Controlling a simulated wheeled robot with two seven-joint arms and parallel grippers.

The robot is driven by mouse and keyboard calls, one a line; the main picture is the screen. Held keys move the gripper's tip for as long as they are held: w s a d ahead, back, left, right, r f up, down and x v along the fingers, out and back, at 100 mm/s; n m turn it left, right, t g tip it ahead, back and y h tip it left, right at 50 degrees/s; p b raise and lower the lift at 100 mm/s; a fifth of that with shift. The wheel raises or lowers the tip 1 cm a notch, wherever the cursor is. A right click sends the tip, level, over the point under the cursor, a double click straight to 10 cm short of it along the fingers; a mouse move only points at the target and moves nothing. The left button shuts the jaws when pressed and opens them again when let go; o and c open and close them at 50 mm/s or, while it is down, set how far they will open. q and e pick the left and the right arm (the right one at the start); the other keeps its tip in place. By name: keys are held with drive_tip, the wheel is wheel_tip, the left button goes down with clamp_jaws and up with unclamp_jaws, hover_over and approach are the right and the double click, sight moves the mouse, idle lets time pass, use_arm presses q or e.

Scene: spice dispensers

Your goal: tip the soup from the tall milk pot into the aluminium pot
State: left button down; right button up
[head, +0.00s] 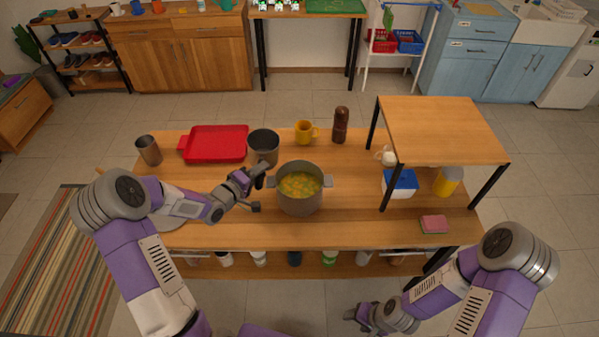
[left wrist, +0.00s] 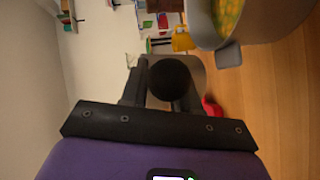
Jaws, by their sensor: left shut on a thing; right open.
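The tall milk pot (head: 263,147) is the dark grey pot with one handle behind my left gripper; its inside looks dark and I see no soup in it. It looks about upright; I cannot tell if it touches the table. My left gripper (head: 252,186) is shut on its handle, whose round black end (left wrist: 173,78) shows between the fingers in the left wrist view. The aluminium pot (head: 300,207) stands upright just right of the gripper, with orange and green soup (head: 299,184) in it. It also shows in the left wrist view (left wrist: 262,30). My right gripper (head: 366,318) is open and empty, low in front of the table.
A red tray (head: 213,144) and a metal cup (head: 148,150) are at the left. A yellow mug (head: 305,132) and a brown grinder (head: 341,125) stand at the back. A raised wooden shelf (head: 440,128) covers the right side, over a blue-lidded box (head: 401,183). A pink sponge (head: 434,224) lies at front right.

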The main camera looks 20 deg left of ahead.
use_arm(q)
wheel_tip(320, 180, up, 6)
drive_tip(key=a+n+p, duration=0.1)
drive_tip(key=p, duration=0.6)
drive_tip(key=shift+w+a+r, duration=0.15)
drive_tip(key=shift+w+r, duration=0.05)
drive_tip(key=shift+r, duration=0.05)
